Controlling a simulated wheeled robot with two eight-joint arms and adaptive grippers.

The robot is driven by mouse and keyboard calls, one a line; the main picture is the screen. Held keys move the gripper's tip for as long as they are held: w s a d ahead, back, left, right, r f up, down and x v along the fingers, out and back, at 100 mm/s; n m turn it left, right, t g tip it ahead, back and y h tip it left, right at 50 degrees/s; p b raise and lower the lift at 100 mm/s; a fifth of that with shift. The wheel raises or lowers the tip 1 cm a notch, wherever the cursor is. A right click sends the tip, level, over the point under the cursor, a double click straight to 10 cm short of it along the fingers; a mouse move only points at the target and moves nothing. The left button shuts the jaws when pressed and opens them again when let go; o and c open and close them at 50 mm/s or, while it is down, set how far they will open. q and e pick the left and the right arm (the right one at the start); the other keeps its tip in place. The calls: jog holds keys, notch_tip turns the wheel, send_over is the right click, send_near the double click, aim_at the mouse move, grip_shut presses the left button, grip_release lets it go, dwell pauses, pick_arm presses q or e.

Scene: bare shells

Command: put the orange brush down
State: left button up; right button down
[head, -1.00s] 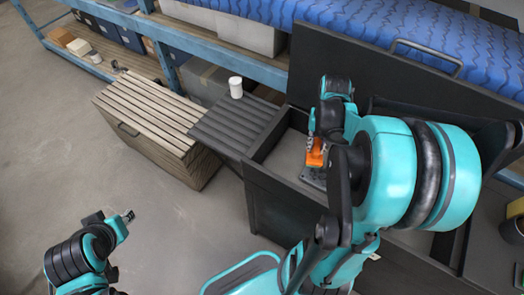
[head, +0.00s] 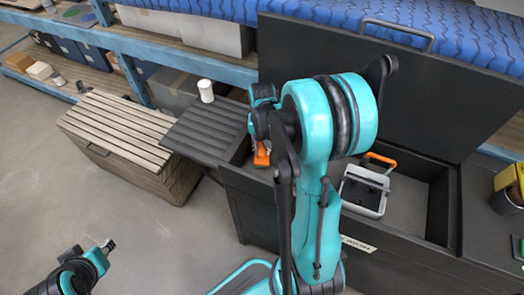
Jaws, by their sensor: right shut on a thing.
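The orange brush (head: 261,157) shows as a small orange patch just below my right gripper (head: 261,143), which is shut on it. Most of the brush and the fingertips are hidden behind my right arm. The brush is at the left end of the dark open chest (head: 232,184), close to the dark slatted top (head: 200,139). I cannot tell whether it touches a surface. My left gripper (head: 108,246) is low at the left above the floor, away from the brush; its jaws are too small to read.
A white cup (head: 206,91) stands on the slatted top's far edge. A wooden slatted box (head: 115,130) is to the left. The raised lid (head: 440,105) stands behind.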

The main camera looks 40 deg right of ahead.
jog(key=shift+f, duration=0.3)
jog(key=shift+f, duration=0.2)
jog(key=c, duration=1.3)
grip_release()
jog(key=shift+c, duration=0.2)
jog(key=shift+r, duration=0.15)
